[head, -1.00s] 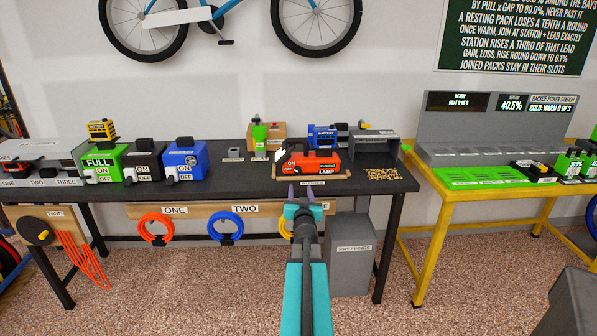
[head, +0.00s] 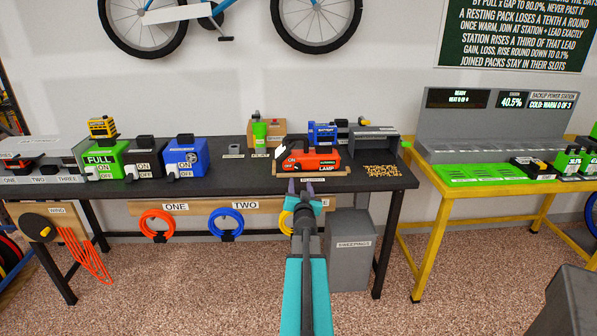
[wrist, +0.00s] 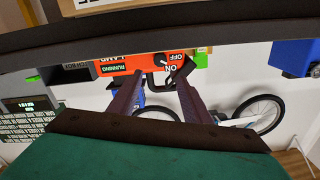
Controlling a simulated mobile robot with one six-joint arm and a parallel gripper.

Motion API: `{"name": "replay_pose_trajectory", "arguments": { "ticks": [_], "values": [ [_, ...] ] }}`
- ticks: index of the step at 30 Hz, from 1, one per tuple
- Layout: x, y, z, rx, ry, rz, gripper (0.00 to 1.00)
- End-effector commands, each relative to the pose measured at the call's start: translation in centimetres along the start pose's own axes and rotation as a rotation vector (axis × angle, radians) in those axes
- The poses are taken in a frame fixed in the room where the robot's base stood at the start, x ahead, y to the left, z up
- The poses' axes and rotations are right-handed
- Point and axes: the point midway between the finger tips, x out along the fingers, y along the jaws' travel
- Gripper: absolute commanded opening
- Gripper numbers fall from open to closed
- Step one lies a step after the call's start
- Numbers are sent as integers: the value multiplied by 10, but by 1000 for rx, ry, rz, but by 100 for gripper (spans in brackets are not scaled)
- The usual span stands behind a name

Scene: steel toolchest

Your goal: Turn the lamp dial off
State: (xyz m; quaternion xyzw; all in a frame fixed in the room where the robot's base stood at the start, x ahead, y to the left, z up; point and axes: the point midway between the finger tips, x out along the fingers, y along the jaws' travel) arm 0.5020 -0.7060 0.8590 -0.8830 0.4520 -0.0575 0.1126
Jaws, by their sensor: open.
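The orange-red lamp (head: 322,161) sits on the black bench near its front edge, right of the middle. Its ON and OFF marks are at its left end in the head view. In the wrist view the lamp (wrist: 140,63) is upside down, with a green RUNNING label. Its dial (wrist: 161,59) is beside the ON and OFF marks; its exact setting is too small to tell. My gripper (head: 300,186) is open and empty, in front of and below the lamp in the head view. In the wrist view my gripper (wrist: 154,88) has its fingers apart, pointing toward the dial end, not visibly touching.
A blue box (head: 185,158) with a switch stands at the left. The dark bench front edge crosses the wrist view.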

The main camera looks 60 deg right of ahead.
Motion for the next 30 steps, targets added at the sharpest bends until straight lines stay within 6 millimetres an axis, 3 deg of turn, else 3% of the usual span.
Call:
{"name": "replay_pose_trajectory", "arguments": {
  "ticks": [30],
  "values": [
    [85, 0, 0, 0, 0, 0, 44]
  ]
}}
